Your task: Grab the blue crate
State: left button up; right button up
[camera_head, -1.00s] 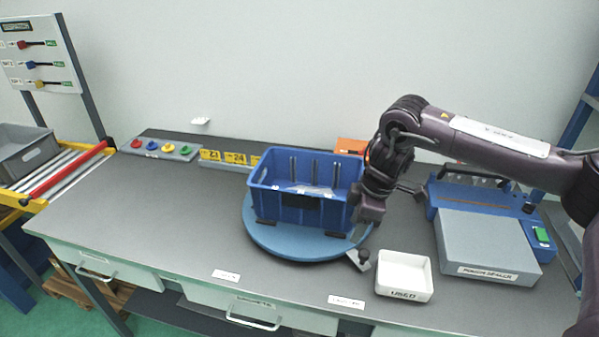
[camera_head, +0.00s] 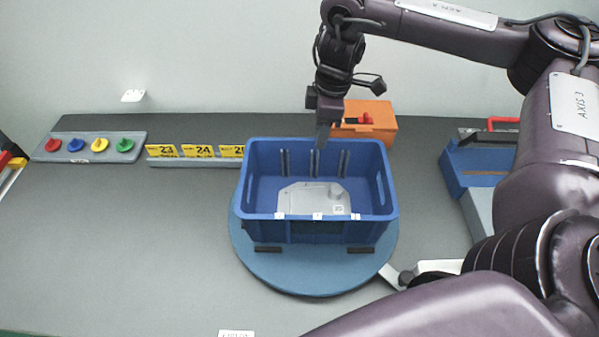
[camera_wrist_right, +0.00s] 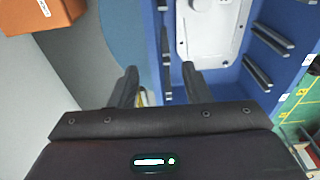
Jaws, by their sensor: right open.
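The blue crate (camera_head: 268,232) stands upright on a round blue turntable (camera_head: 300,278) on the grey bench. A grey casting (camera_head: 308,196) lies inside it, beside slotted dividers on the back wall. My right gripper (camera_head: 322,136) points down at the crate's back wall, its tips close to the rim. In the right wrist view my right gripper (camera_wrist_right: 160,72) is open, with the crate wall (camera_wrist_right: 152,28) running between its two fingers. The casting also shows there (camera_wrist_right: 212,30). I cannot tell whether the fingers touch the wall. My left gripper is out of view.
An orange box (camera_head: 372,122) sits close behind the crate on the right. Yellow number plates (camera_head: 204,151) and a strip of coloured knobs (camera_head: 90,146) lie to the left. A blue-grey machine (camera_head: 480,172) stands right. The front left bench is clear.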

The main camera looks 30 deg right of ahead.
aim_at(313, 158)
jog(key=shift+s+a+f+p, duration=0.15)
jog(key=shift+f+p, duration=0.1)
jog(key=shift+f, duration=0.4)
jog(key=shift+a+f+p, duration=0.1)
jog(key=shift+f+p, duration=0.15)
jog(key=shift+f, duration=0.35)
jog(key=f, duration=0.1)
jog(key=f+p, duration=0.1)
jog(key=f, duration=0.1)
jog(key=a+f, duration=0.1)
jog(key=shift+w+f+p, duration=0.2)
jog(key=shift+w+p, duration=0.1)
jog(key=shift+p, duration=0.05)
jog(key=shift+f, duration=0.3)
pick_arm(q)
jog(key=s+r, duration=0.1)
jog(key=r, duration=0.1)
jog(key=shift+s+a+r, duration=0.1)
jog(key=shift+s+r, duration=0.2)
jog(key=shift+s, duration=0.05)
pick_arm(e)
grip_shut()
jog(key=shift+r, duration=0.15)
